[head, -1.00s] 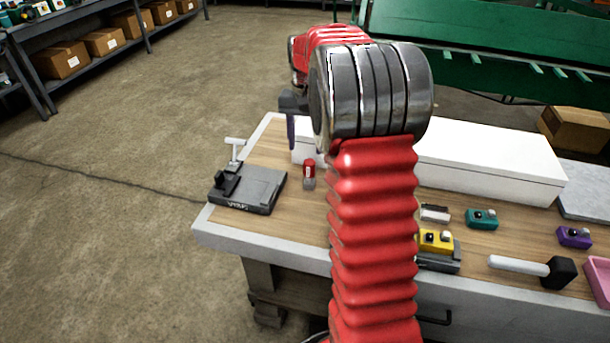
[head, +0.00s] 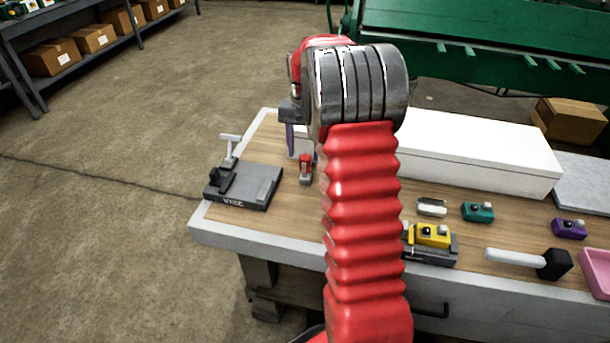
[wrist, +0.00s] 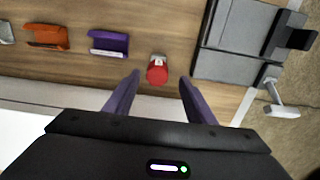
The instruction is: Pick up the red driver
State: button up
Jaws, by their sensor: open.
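The vise (head: 243,187) is at the bench's left end. Purple (wrist: 108,43) and orange (wrist: 46,37) items lie left of the driver in the wrist view. A long white box (head: 480,155) lines the bench's back.

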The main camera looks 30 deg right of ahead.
send_over(305, 176)
jog(key=w, duration=0.1)
jog(key=shift+w+d+f, duration=0.1)
jog(key=shift+d+f, duration=0.05)
jog(key=shift+f, duration=0.95)
jog(key=shift+d+f, duration=0.1)
jog(key=shift+f, duration=0.95)
jog(key=shift+s+f, duration=0.15)
jog(key=shift+f, duration=1.2)
jog(key=shift+s+f, duration=0.1)
jog(key=shift+f, duration=1.2)
jog(key=c, duration=1.2)
